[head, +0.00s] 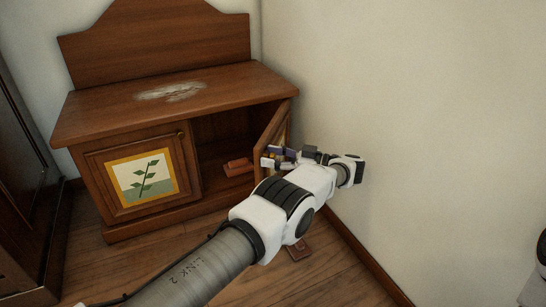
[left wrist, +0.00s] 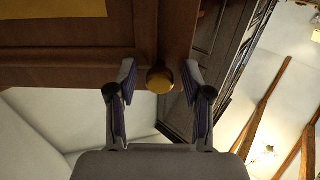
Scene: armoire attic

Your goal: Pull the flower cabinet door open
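The wooden cabinet (head: 170,90) stands against the wall. Its left door (head: 100,205) is shut and bears a yellow-framed picture of a green leafy plant. Its right door (head: 270,127) stands open, swung outward and seen nearly edge-on, so its front is mostly hidden. My left gripper (head: 272,155) is at this open door, partly hidden by my arm. In the left wrist view my left gripper (left wrist: 159,82) is open, its fingers on either side of a round brass knob (left wrist: 160,80) with gaps visible. A corner of yellow panel (left wrist: 50,8) shows on the door there.
A reddish-brown block (head: 238,167) lies in the opening of the cabinet. Another reddish flat object (head: 298,250) is on the floor under my arm. A bare wall (head: 410,120) is close on the right. Dark furniture (head: 25,190) stands at the left.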

